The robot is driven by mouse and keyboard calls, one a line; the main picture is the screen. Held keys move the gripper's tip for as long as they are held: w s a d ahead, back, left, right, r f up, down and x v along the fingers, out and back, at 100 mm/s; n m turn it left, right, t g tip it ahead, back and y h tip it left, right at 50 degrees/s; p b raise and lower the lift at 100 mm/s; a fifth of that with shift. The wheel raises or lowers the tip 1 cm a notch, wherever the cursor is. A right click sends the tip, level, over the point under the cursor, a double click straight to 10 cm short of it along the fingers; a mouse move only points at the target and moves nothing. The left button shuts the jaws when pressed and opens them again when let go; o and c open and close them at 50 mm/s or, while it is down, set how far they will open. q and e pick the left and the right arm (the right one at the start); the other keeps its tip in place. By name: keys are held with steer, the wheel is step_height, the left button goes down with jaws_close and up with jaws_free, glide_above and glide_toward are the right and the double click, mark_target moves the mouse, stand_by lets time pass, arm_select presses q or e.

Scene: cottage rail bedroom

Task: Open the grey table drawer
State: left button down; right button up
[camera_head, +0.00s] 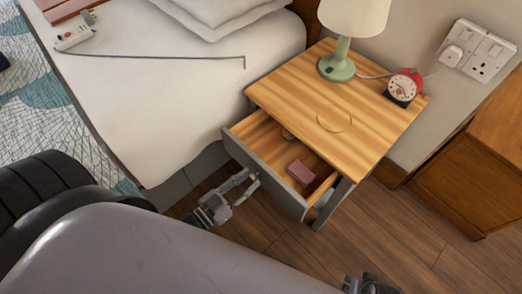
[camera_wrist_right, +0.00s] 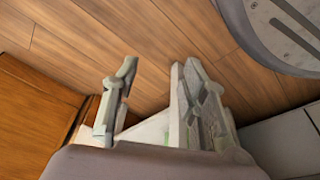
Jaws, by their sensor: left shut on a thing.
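The wooden bedside table (camera_head: 375,120) has a grey-fronted drawer (camera_head: 262,172) that stands well out from the body, with its inside showing. My right gripper (camera_head: 370,286) is at the bottom edge of the head view, low and away from the drawer. In the right wrist view its fingers (camera_wrist_right: 158,82) are apart.
A green lamp (camera_head: 338,66) and a red alarm clock (camera_head: 403,86) stand on the tabletop. The bed (camera_head: 190,80) is close on the left of the drawer. A wooden cabinet (camera_head: 475,165) stands at the right. Bare wooden floor (camera_head: 390,240) lies between.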

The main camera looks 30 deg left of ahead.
arm_select(q)
steer(key=shift+p+v, duration=0.45)
steer(key=shift+v, duration=2.2)
arm_select(e)
steer(key=shift+s+d+f, duration=0.1)
steer(key=shift+s+f, duration=0.25)
steer(key=shift+f, duration=0.35)
steer(key=shift+s+f, duration=0.3)
steer(key=shift+f, duration=0.4)
steer(key=shift+s+d+f, duration=0.1)
steer(key=shift+s+f, duration=0.25)
steer(key=shift+f, duration=0.35)
arm_select(q)
steer(key=c, duration=1.3)
jaws_free()
steer(key=v, duration=1.2)
